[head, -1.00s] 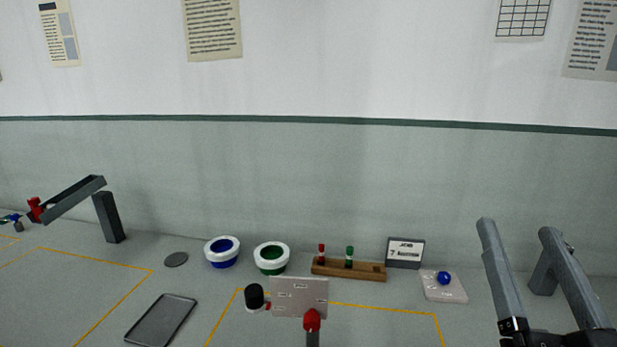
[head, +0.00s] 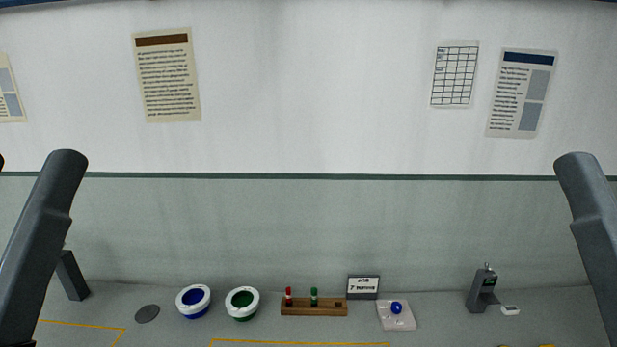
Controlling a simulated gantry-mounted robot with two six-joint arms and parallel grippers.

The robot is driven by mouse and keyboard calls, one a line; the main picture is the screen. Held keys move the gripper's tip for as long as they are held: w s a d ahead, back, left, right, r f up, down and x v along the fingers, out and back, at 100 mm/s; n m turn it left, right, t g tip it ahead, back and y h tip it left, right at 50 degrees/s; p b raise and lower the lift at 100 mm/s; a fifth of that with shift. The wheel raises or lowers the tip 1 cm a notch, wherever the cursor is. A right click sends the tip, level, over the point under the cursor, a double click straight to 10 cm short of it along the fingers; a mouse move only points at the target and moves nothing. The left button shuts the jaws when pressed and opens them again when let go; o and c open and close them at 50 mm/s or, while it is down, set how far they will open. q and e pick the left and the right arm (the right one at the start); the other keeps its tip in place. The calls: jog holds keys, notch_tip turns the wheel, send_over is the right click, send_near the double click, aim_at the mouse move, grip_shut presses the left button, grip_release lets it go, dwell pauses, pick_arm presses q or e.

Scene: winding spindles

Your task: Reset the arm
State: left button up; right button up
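Both of my arms show in the head view only as dark grey links, one at the left edge and one at the right edge. Neither gripper is in the picture, so I cannot see their fingers or whether they hold anything. The table below is cut off by the bottom of the frame.
Along the back stand a blue-centred white bowl (head: 194,301), a green-centred one (head: 242,303), a wooden rack (head: 313,308) with red and green pegs, a job sign (head: 363,287), a pale pad (head: 396,317) with a blue ball (head: 397,308), and a grey device (head: 482,291). A dark disc (head: 147,314) lies left.

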notch_tip(320, 180, up, 22)
jog(key=p, duration=1.7)
jog(key=shift+f+p, duration=0.2)
jog(key=shift+p, duration=0.1)
jog(key=shift+f, duration=0.1)
